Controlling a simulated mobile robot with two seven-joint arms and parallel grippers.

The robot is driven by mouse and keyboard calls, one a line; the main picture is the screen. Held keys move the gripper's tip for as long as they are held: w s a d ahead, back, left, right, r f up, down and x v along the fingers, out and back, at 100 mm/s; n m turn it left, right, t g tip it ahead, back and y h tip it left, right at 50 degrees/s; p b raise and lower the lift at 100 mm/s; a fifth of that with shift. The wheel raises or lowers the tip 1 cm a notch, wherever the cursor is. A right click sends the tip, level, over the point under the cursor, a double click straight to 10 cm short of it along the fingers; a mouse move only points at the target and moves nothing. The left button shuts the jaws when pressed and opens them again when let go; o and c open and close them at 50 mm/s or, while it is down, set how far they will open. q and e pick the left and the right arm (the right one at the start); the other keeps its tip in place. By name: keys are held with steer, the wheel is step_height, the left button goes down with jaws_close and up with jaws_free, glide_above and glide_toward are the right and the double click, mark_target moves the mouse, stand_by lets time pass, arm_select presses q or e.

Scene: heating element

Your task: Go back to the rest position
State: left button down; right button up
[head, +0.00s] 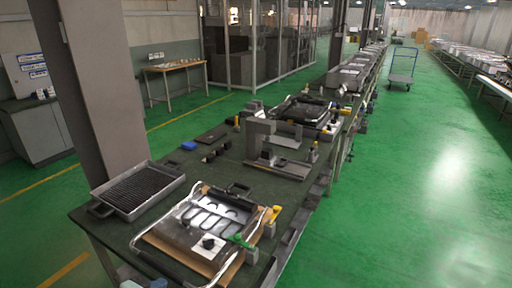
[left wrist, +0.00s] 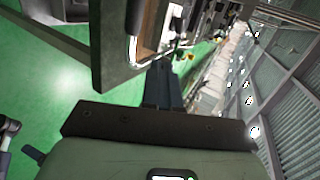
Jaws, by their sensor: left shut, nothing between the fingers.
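My left gripper (left wrist: 163,86) shows in the left wrist view as two dark fingers close together, shut with nothing between them. It is beside the edge of the dark green workbench (left wrist: 108,68), apart from the objects on it. In the head view only small bits of what seems my left arm or gripper show at the bottom edge, below the bench's near end. A heating element assembly (head: 208,228) with a metal plate, curved loops and chrome side handles lies on the near part of the bench (head: 150,238). My right gripper is not in view.
A ribbed grill tray (head: 137,190) lies left of the assembly. A grey fixture (head: 262,142) stands behind it. Green floor (head: 410,190) is clear on the right, with a blue cart (head: 402,68) farther back.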

arm_select(q)
steer(key=s+d+f+n+g+p, duration=0.1)
steer(key=s+d+f+n+g, duration=0.25)
steer(key=f+n, duration=0.6)
steer(key=s+d+f+n+g, duration=0.25)
steer(key=s+f+n, duration=0.25)
steer(key=f, duration=0.9)
steer(key=s+d+f+n+g, duration=0.3)
steer(key=s+f+n, duration=0.3)
steer(key=s, duration=0.4)
steer(key=s+d+f+n+g+y+p, duration=0.1)
steer(key=s+d+f+n+g, duration=0.2)
steer(key=s+f+n, duration=0.3)
steer(key=s+d, duration=0.1)
steer(key=s, duration=0.3)
steer(key=shift+s+f, duration=0.15)
steer(key=shift+s, duration=0.25)
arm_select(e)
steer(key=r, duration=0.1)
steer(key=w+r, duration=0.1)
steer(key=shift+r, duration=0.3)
